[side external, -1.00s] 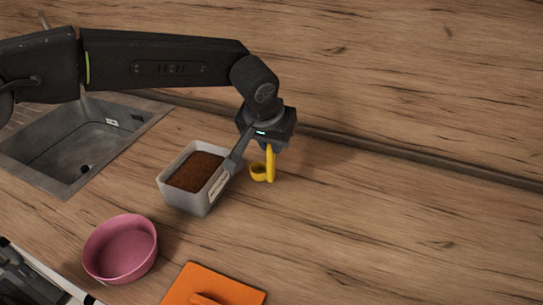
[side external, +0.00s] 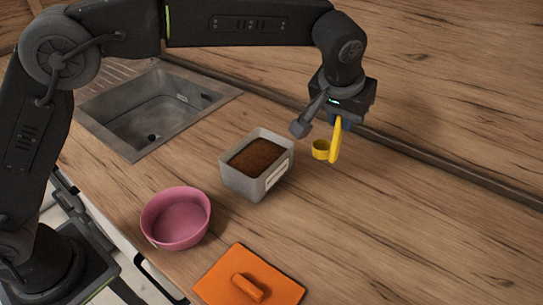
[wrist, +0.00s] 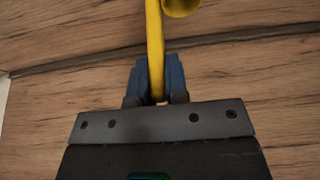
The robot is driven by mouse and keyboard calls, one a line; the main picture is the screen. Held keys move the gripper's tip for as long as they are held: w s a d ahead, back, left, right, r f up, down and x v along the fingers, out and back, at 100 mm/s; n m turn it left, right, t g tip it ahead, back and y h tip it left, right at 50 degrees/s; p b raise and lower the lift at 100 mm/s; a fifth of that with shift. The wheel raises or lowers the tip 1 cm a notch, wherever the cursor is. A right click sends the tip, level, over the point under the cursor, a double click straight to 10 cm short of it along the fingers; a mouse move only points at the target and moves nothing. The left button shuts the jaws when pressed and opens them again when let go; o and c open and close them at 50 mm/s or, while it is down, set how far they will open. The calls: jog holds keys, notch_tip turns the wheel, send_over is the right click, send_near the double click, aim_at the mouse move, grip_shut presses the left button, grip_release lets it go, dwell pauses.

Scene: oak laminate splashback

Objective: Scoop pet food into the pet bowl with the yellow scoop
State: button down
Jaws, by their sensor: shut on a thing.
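The yellow scoop (side external: 335,142) is held above the counter, right of the food container, with its handle upright and its small cup at the lower left. My gripper (side external: 338,123) is shut on the handle. In the wrist view, the blue fingers of my gripper (wrist: 157,68) pinch the yellow scoop (wrist: 155,40), whose cup is partly cut off at the top. I cannot tell whether the cup holds food. The grey container (side external: 266,188) holds brown pet food (side external: 256,157). The pink pet bowl (side external: 176,218) stands in front of it to the left and looks empty.
An orange lid-like panel with a handle (side external: 270,268) lies on the counter in front. A metal sink (side external: 150,108) is at the back left. The wooden splashback (side external: 450,80) rises behind. The counter to the right is clear.

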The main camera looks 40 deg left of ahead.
jog(key=s+a+r+m+g+h, duration=0.2)
jog(key=a+r+m+g+h, duration=0.15)
jog(key=a+m, duration=0.4)
jog(key=s+a+r+m+g+h, duration=0.25)
jog(key=a+m+g, duration=0.25)
jog(key=a+m, duration=0.25)
jog(key=shift+w+a+f, duration=0.5)
jog(key=shift+w+f, duration=1)
jog(key=shift+f, duration=5.05)
jog(key=s+d+r+t+y, duration=0.1)
jog(key=s+r+t, duration=0.4)
jog(key=r, duration=0.3)
jog(key=shift+s+m+y, duration=0.3)
jog(key=shift+s+m, duration=0.05)
jog(key=shift+m, duration=0.05)
jog(key=shift+d+r, duration=0.1)
